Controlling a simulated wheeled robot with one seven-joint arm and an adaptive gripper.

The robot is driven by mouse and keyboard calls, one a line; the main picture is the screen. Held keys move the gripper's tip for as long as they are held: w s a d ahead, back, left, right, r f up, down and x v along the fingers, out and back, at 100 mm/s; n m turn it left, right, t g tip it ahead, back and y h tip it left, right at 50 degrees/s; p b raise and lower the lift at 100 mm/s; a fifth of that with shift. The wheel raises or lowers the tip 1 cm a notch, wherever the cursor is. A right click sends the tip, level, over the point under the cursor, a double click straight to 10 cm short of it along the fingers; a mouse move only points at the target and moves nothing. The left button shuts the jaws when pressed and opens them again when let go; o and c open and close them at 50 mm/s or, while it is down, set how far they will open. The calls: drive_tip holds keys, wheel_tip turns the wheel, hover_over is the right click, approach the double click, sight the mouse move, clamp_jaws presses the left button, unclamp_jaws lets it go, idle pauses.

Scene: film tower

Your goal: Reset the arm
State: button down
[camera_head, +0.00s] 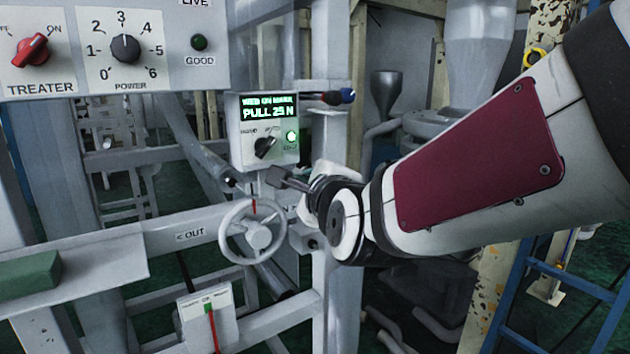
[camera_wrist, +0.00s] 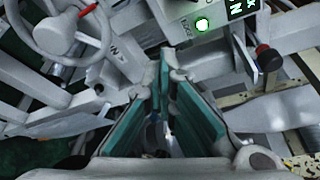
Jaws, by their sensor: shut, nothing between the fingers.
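My arm reaches in from the right in the head view, and my gripper (camera_head: 283,180) is just below the small control box (camera_head: 262,132), partly hidden by my wrist. In the wrist view my gripper (camera_wrist: 165,68) shows two teal-padded fingers close together at the tips, with nothing between them. The box has a lit display reading "PULL 25 N", a black selector knob (camera_head: 265,148) and a lit green lamp (camera_head: 291,137). A grey handwheel (camera_head: 257,236) with a red mark stands left of and below my gripper; it shows at the upper left in the wrist view (camera_wrist: 66,36).
A panel (camera_head: 160,45) at the upper left holds a red treater switch (camera_head: 31,48) and a power knob (camera_head: 125,48) pointing near 3. A plate with a red lever (camera_head: 213,325) sits below the handwheel. Frame rails and a post (camera_head: 335,290) stand close around my gripper. A blue ladder (camera_head: 570,272) is at right.

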drive_tip(key=s+d+f+n+g+h, duration=0.1)
drive_tip(key=s+d+f+n+g, duration=0.2)
drive_tip(key=s+d+n, duration=0.3)
drive_tip(key=s+d+f+n+g+h, duration=0.2)
drive_tip(key=s+d+n, duration=0.5)
drive_tip(key=s, duration=0.4)
drive_tip(key=s+d+f+n+g+h, duration=0.1)
drive_tip(key=s+d+f+n+g, duration=0.3)
drive_tip(key=s+d, duration=0.4)
drive_tip(key=n+g, duration=0.1)
drive_tip(key=n, duration=0.1)
drive_tip(key=shift+s+f+n+h, duration=0.3)
drive_tip(key=shift+s+n+h, duration=0.1)
